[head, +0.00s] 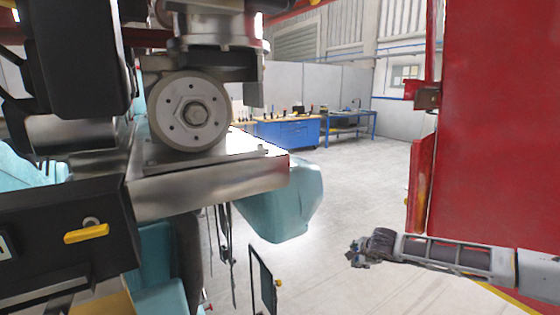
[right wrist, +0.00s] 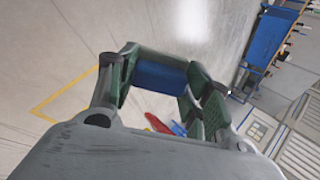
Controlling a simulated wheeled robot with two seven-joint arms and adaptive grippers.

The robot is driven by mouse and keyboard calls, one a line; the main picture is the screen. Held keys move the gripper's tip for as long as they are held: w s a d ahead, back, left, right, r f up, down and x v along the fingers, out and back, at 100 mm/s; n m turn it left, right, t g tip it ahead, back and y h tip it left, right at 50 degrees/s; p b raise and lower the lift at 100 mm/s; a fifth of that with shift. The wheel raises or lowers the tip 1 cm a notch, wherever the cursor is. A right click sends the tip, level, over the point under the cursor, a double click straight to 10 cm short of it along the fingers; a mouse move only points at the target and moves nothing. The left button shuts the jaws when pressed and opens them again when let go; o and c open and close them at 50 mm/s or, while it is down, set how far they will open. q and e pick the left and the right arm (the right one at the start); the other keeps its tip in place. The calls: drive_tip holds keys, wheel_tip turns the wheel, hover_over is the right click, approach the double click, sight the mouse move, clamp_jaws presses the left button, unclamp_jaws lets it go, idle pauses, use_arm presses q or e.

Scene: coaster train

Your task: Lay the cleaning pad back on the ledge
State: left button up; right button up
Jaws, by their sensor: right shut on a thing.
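My right gripper (head: 364,250) comes in from the right in the head view and hangs in free air at the lower right. In the right wrist view its fingers (right wrist: 155,80) are shut on a blue block, which looks like the cleaning pad (right wrist: 160,77). The pad cannot be made out in the head view. A bare metal ledge (head: 215,188) juts out under a wheel at the left of the head view; I cannot tell if it is the task's ledge. The gripper is well apart from it, to the right and lower. My left gripper is not in view.
A round metal wheel (head: 188,112) and teal bodywork (head: 285,200) fill the left. A large red panel (head: 495,120) stands at the right above my right arm. A blue workbench (head: 285,131) is far back. Open floor lies between. Red and blue items (right wrist: 165,125) show below the pad.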

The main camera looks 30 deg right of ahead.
drive_tip(key=shift+m+g, duration=0.6)
drive_tip(key=shift+m, duration=0.1)
drive_tip(key=shift+w+d+r, duration=0.15)
drive_tip(key=shift+d+r, duration=0.05)
drive_tip(key=shift+r, duration=0.65)
drive_tip(key=shift+w+d+r, duration=0.15)
drive_tip(key=shift+r, duration=0.65)
drive_tip(key=shift+w+d+r, duration=0.15)
drive_tip(key=shift+d+r, duration=0.05)
drive_tip(key=shift+r, duration=0.65)
drive_tip(key=w+a+r+m+g+y, duration=0.1)
drive_tip(key=a+r+m+g, duration=0.15)
drive_tip(key=r, duration=1.05)
drive_tip(key=w+a+r+m+g, duration=0.15)
drive_tip(key=a+r+m, duration=0.25)
drive_tip(key=r, duration=0.9)
drive_tip(key=s+a+r+m+g+y, duration=0.1)
drive_tip(key=s+a+r, duration=0.2)
drive_tip(key=a+r, duration=0.6)
drive_tip(key=s+a+r+m+g+y, duration=0.1)
drive_tip(key=s+a+r+m, duration=0.1)
drive_tip(key=a+r, duration=0.7)
drive_tip(key=shift+s+a+r+y+b, duration=0.3)
drive_tip(key=shift+s+r+b, duration=0.1)
